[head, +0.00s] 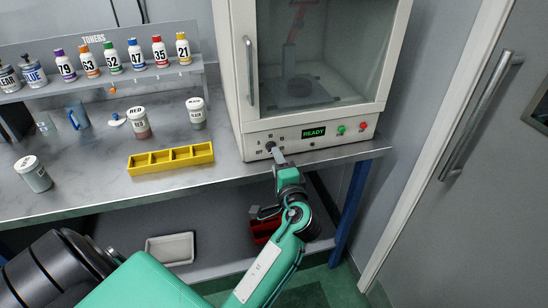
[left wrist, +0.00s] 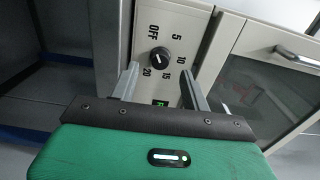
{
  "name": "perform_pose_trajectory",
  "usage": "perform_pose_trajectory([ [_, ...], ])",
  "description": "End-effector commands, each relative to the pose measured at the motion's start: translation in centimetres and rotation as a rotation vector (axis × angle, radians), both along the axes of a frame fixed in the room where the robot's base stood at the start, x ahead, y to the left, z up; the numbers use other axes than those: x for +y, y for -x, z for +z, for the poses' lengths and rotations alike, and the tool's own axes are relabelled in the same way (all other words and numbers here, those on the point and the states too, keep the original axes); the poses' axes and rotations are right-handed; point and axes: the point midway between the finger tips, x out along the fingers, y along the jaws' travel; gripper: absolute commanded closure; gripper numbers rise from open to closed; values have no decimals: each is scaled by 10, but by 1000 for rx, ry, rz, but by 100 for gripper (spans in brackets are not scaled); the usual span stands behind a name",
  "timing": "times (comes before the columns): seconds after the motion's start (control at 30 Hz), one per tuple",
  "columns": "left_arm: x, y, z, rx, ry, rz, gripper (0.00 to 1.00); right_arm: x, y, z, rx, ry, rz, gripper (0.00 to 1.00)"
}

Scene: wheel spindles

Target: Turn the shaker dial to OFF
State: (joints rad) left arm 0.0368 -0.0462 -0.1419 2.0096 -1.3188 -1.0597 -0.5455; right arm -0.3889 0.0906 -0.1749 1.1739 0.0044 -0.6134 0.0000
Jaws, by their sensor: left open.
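The shaker dial (left wrist: 159,57) is a round black knob on the shaker's pale front panel. OFF, 5, 10, 15 and 20 are printed around it; I cannot tell surely which mark its pointer faces. In the head view the dial (head: 270,146) sits at the left end of the panel. The shaker (head: 240,90) is a pale cabinet with a glass door and a green READY display (head: 314,132). My left gripper (head: 277,156) is open just in front of the dial. In the left wrist view its fingers (left wrist: 160,82) point toward the dial, apart from each other. My right gripper is not in view.
A yellow divided tray (head: 171,158) and several labelled jars stand on the bench (head: 90,190) to the left. A toner shelf (head: 100,78) is behind. A red bin (head: 263,230) is below the bench.

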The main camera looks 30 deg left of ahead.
Motion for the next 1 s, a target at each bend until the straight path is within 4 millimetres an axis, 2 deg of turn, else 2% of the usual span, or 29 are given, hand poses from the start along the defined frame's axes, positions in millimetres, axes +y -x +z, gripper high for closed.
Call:
perform_pose_trajectory([
  [0.2,-40,34,-3,1,4,-1,53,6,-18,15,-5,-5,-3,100],
  [0.4,-64,56,-2,1,3,0,53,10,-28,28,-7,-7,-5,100],
  [0.6,-74,64,-1,1,2,1,53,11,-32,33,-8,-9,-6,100],
  [1.0,-74,64,0,0,1,1,53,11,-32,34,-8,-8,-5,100],
])
